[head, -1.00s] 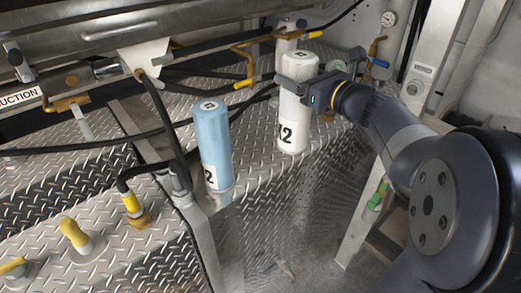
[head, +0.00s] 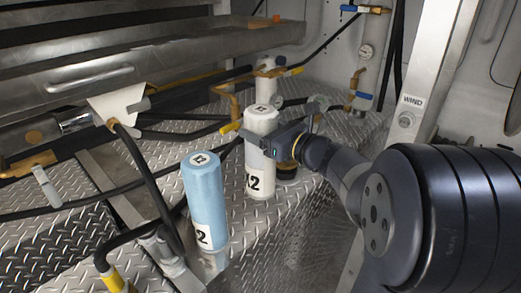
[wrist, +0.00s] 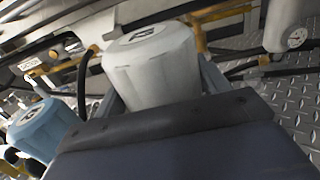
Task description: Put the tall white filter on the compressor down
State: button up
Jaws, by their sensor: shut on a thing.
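The tall white filter (head: 259,178) is upright, with a black "2" marking low on its side. My gripper (head: 262,143) is shut around its upper part, coming in from the right. In the wrist view the filter's white cap (wrist: 155,72) shows between my gripper's fingers (wrist: 158,95). The filter's lower end appears at the diamond-plate deck (head: 285,225); I cannot tell whether it touches. I cannot make out which part is the compressor.
A light-blue filter (head: 204,190) stands close on the left, and also shows in the wrist view (wrist: 42,130). Behind are yellow-handled valves (head: 229,127), brass pipes, black hoses and a white cylinder (head: 267,64). A steel drawer (head: 90,80) overhangs at left. A post (head: 425,90) stands right.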

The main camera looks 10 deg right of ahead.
notch_tip(320, 180, down, 4)
jog(key=shift+f+b, duration=0.1)
jog(key=shift+b, duration=0.2)
jog(key=shift+f, duration=0.2)
jog(key=o, duration=1.7)
jog(key=shift+c, duration=0.2)
jog(key=shift+r, duration=0.15)
jog(key=v, duration=1.2)
